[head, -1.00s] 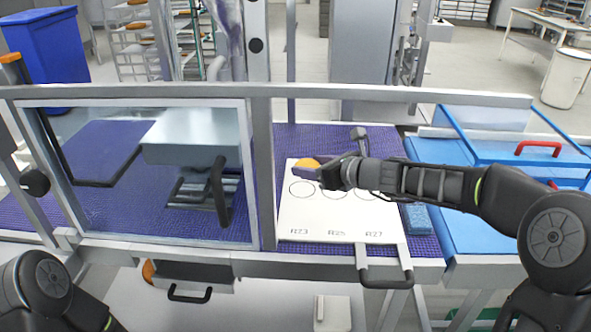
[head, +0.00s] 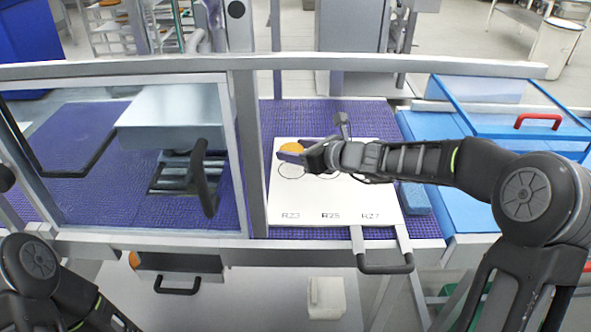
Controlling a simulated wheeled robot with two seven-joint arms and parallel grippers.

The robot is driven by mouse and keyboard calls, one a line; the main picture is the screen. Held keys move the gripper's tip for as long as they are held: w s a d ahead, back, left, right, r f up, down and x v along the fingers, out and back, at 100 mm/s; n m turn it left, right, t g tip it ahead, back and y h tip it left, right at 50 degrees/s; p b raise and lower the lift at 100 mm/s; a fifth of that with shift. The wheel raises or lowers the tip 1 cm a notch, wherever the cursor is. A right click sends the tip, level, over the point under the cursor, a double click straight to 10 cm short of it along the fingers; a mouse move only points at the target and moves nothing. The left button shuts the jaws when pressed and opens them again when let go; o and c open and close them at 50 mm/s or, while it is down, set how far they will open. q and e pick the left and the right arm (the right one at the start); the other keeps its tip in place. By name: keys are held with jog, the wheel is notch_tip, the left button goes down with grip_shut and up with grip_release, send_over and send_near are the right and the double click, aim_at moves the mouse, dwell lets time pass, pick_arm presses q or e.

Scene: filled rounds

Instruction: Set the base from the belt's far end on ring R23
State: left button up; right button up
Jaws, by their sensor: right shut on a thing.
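A white board (head: 295,205) lies on the purple surface, with printed rings and the labels R23, R25 and R27. Ring R23 (head: 291,177) is the left one, and its lower edge shows below my gripper. My right gripper (head: 299,155) is shut on an orange-brown round base (head: 293,147) over the far side of R23. I cannot tell whether the base touches the board. The gripper and forearm hide parts of the other rings. My left gripper is out of view; only part of the left arm shows at bottom left.
A clear guard panel with a metal frame (head: 250,150) stands just left of the board. Behind it are a grey box (head: 172,112) and a dark handle. A blue sponge-like block (head: 414,198) lies right of the board. A blue bin with a red handle (head: 538,121) is further right.

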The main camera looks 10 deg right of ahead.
aim_at(296, 173)
jog(key=shift+f, duration=0.45)
jog(key=shift+f+b, duration=0.55)
jog(key=shift+f, duration=1.35)
jog(key=shift+f, duration=0.2)
jog(key=o, duration=0.9)
jog(key=shift+r, duration=0.15)
jog(key=shift+r, duration=0.1)
jog(key=v, duration=1.2)
jog(key=shift+s, duration=0.1)
